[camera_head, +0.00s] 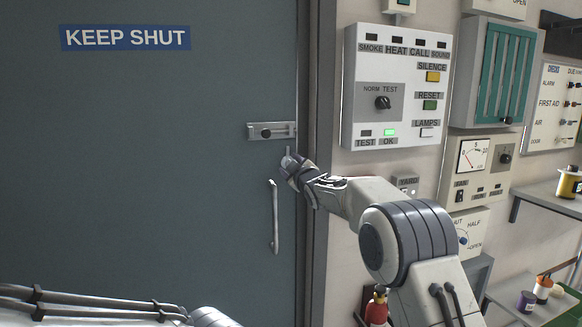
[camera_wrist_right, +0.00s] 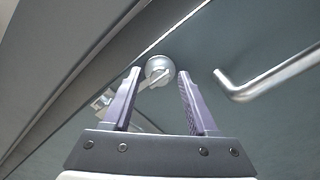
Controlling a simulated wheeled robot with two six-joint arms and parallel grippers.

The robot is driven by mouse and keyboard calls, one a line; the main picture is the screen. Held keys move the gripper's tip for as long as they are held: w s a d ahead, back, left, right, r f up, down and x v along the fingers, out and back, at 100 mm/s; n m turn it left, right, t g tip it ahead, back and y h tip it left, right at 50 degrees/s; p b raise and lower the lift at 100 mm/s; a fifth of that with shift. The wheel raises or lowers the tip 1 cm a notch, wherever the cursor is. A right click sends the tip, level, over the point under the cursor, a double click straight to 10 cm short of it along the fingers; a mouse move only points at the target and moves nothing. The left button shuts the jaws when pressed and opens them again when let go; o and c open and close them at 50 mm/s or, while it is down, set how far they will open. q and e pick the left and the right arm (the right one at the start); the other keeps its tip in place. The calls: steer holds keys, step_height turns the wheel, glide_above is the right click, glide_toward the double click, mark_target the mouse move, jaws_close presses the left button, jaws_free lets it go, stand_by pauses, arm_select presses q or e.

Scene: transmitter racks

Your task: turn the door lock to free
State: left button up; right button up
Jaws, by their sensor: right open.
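The door lock shows best in the right wrist view as a round silver disc with a raised turn piece (camera_wrist_right: 158,71) on the blue-grey door (camera_head: 150,160). The turn piece sits slanted in that view. My right gripper (camera_wrist_right: 158,88) is open, with one purple-grey finger on each side of the lock in the picture; I cannot tell whether either touches it. In the head view my right gripper (camera_head: 290,166) is at the door's right edge and hides most of the lock. My left gripper is not in view; only part of my left arm shows at the bottom left.
A metal plate with a dark round centre (camera_head: 268,131) is above the lock. A bar handle (camera_head: 274,218) is below it, close to my right gripper. The door frame (camera_head: 318,120) and a white alarm panel (camera_head: 385,75) stand to the right. A "KEEP SHUT" sign (camera_head: 125,38) is higher on the door.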

steer(key=b+v, duration=0.4)
steer(key=v, duration=0.6)
steer(key=shift+s, duration=0.2)
steer(key=s+a+f+m+g+h+p, duration=0.1)
steer(key=s+a+f+g+p, duration=0.15)
steer(key=s, duration=0.35)
steer(key=s+a+f+m+g+p, duration=0.1)
steer(key=s+a+f+g, duration=0.1)
steer(key=s+f+g, duration=0.3)
steer(key=s+d+f+m+g+h+p, duration=0.1)
steer(key=s+d+f+g+p, duration=0.1)
steer(key=s, duration=1.1)
steer(key=s+d+f+m+g+h+p, duration=0.1)
steer(key=s+f+g, duration=0.3)
steer(key=s, duration=0.8)
steer(key=s+d+f+m+g+h+p, duration=0.1)
steer(key=s+d+f+g+p, duration=0.2)
steer(key=s, duration=1)
steer(key=shift+s+f+m+g+h, duration=0.3)
steer(key=shift+f+g, duration=0.05)
steer(key=shift+f, duration=0.2)
